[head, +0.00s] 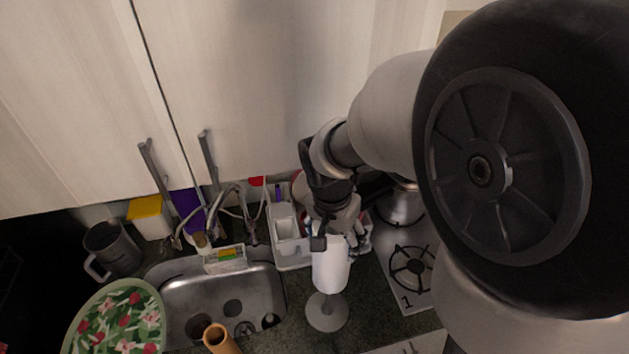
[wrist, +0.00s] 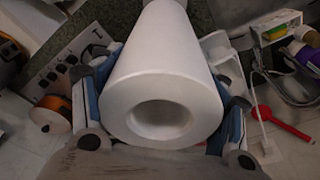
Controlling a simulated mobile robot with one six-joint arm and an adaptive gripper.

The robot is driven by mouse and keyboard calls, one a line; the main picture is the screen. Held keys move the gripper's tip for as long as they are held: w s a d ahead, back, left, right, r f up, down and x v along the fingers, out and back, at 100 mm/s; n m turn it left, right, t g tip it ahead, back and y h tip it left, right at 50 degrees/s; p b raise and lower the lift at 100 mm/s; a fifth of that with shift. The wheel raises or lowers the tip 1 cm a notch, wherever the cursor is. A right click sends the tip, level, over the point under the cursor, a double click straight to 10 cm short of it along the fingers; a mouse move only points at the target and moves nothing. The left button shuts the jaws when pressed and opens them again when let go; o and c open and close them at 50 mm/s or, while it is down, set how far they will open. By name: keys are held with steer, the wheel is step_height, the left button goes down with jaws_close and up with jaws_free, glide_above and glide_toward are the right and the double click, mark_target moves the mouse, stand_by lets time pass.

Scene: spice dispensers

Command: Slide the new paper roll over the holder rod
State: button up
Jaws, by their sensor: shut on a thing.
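The white paper roll (head: 331,265) is upright in my gripper (head: 336,228), above the round grey base of the holder (head: 327,313). The roll looks roughly in line with the base, with its lower end close above it. The holder rod is mostly or wholly hidden by the roll, so I cannot tell how far it is inside. In the wrist view, the roll (wrist: 160,60) lies between the two fingers of my gripper (wrist: 163,85), which are shut on its sides. Its open core faces the camera, and no rod tip shows in it.
The sink (head: 225,295) is left of the holder, with a flowered plate (head: 115,320) and grey mug (head: 112,248) further left. A wooden cylinder (head: 218,338) stands in front. The stove (head: 408,265) is right. A white caddy (head: 285,230) stands behind the roll.

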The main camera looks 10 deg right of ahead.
step_height(320, 180, down, 19)
steer(key=b, duration=1.6)
steer(key=shift+b, duration=0.4)
stand_by(4.9)
steer(key=o, duration=1.5)
